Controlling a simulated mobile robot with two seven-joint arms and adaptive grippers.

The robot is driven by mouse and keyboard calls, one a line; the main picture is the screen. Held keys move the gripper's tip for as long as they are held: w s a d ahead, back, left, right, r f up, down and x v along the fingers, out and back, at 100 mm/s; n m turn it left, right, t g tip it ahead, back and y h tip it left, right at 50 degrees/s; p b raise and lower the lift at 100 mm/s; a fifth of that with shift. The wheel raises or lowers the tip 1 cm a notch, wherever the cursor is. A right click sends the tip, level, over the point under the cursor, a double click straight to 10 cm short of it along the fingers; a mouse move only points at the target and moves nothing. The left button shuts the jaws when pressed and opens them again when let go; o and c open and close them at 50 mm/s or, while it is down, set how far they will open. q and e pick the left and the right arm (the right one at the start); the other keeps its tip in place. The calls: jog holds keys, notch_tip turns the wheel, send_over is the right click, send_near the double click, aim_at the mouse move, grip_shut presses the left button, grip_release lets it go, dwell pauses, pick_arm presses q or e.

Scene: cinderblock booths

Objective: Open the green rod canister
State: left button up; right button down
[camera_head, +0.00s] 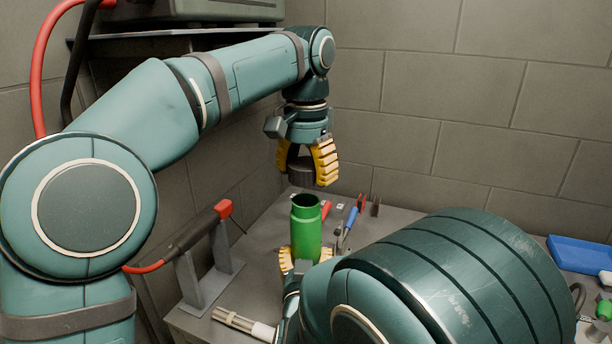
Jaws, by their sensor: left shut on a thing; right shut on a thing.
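The green canister (305,229) stands upright near the table's back left, and its top shows as an open round mouth. My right gripper (306,258) is shut around its lower part; my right arm hides some of that grip. My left gripper (303,170) is above the canister, pointing down, with its yellow-padded fingers shut on a dark round cap (301,175). The cap is clear of the canister, with a gap between them.
A torch with a red tip (201,228) rests on a grey metal stand (190,281) to the left. A pale rod-shaped object (242,324) lies at the front. A blue tray (580,254) is far right.

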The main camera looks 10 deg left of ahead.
jog(key=shift+c, duration=0.4)
grip_release()
jog(key=shift+s, duration=0.1)
